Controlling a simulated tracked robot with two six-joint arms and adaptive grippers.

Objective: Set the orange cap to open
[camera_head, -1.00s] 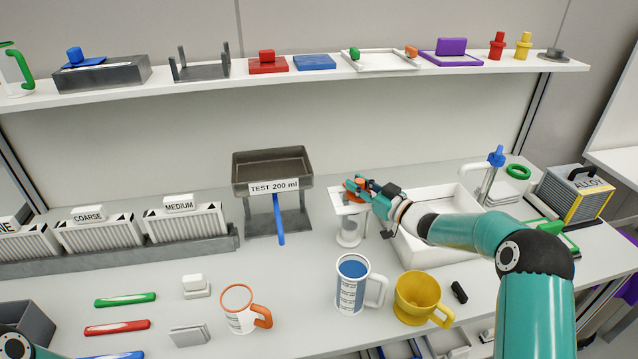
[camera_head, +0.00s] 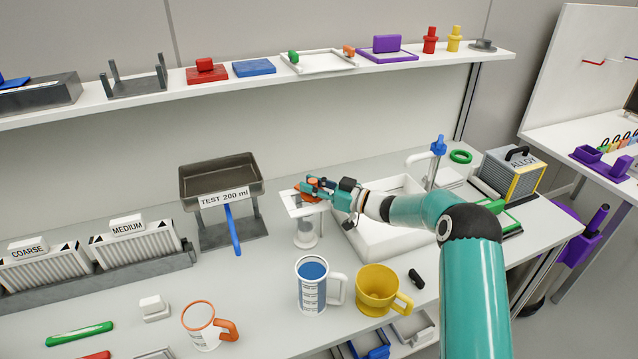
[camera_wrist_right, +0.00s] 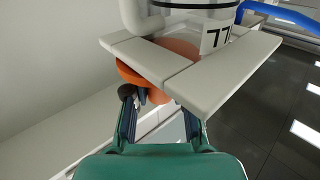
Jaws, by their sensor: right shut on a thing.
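The orange cap (camera_head: 308,197) sits on the small white stand (camera_head: 298,212) beside the sink, over a clear cylinder (camera_head: 306,234). My right gripper (camera_head: 318,187) reaches in from the right and is shut on the cap, partly hiding it. In the right wrist view the cap (camera_wrist_right: 130,72) shows as an orange edge beside the slotted white plate (camera_wrist_right: 205,75), with a paler orange part behind the plate. The fingers of my right gripper (camera_wrist_right: 155,98) come up from below against it. I cannot read the cap's setting. My left gripper is out of view.
A dark tray marked TEST 200 ml (camera_head: 222,180) stands left of the stand, with a blue handle (camera_head: 233,229). The sink (camera_head: 372,240) lies under my right arm. A blue-filled mug (camera_head: 312,287) and a yellow mug (camera_head: 377,288) stand in front. A shelf (camera_head: 250,83) runs above.

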